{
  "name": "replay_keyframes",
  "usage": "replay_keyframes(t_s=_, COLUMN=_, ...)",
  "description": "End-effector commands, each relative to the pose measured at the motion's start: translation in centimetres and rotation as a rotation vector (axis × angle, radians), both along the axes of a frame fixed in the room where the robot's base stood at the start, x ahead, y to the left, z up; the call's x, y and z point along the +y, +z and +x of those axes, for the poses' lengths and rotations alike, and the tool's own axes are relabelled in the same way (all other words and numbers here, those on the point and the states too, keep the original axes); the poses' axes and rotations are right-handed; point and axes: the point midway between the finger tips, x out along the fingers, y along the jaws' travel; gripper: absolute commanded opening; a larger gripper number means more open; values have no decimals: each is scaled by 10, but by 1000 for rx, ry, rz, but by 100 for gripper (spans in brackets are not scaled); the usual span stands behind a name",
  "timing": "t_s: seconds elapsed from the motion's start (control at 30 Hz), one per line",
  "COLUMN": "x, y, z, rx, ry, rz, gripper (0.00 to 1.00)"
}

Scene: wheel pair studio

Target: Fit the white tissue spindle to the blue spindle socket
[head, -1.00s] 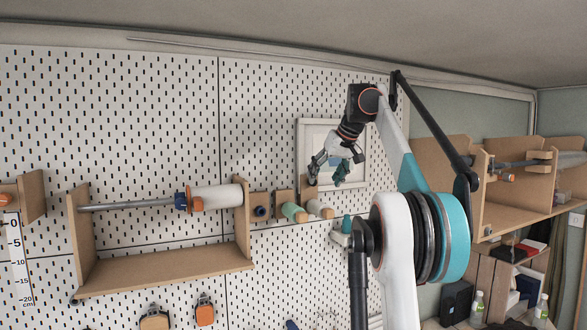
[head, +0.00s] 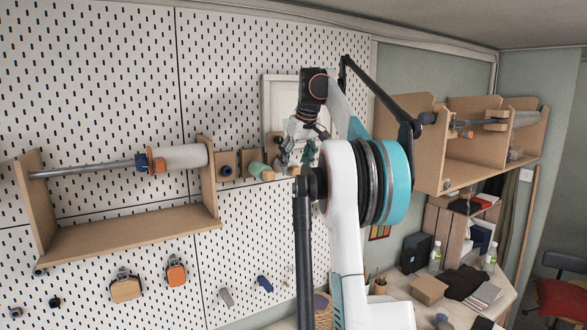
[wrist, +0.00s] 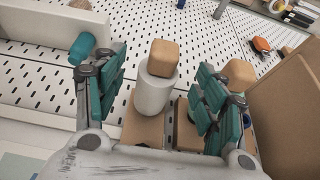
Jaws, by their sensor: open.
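The white tissue spindle (wrist: 154,92), a white cylinder with a wooden block end, stands out from its wooden mount in the wrist view. My gripper (wrist: 149,62) is open around it, with one teal-padded finger on each side and gaps visible. In the head view my gripper (head: 296,152) is at the pegboard and largely hides the white spindle. The blue spindle socket (head: 226,171) is a dark blue ring on a wooden plate, left of my gripper and right of the shelf.
A green spindle (head: 258,169) sits between the socket and my gripper. A wooden shelf (head: 135,228) on the left carries a rod with a large white roll (head: 180,157). A teal knob (wrist: 82,47) is beside my left finger. Another wooden shelf (head: 450,160) hangs at right.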

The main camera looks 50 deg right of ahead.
Motion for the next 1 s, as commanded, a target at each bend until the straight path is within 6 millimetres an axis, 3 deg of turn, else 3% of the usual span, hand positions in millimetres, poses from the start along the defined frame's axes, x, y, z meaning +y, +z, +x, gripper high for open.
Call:
replay_keyframes(t_s=0.23, x=-3, y=-23, z=10, rx=0, ry=0, rz=0, gripper=65)
replay_keyframes(t_s=0.6, x=-3, y=-28, z=11, rx=0, ry=0, rz=0, gripper=65)
replay_keyframes(t_s=0.83, x=-3, y=-28, z=11, rx=0, ry=0, rz=1, gripper=16)
replay_keyframes(t_s=0.9, x=-3, y=-28, z=11, rx=0, ry=0, rz=1, gripper=16)
replay_keyframes(t_s=0.93, x=-3, y=-28, z=11, rx=0, ry=0, rz=1, gripper=37)
replay_keyframes(t_s=1.0, x=-3, y=-28, z=11, rx=0, ry=0, rz=1, gripper=21)
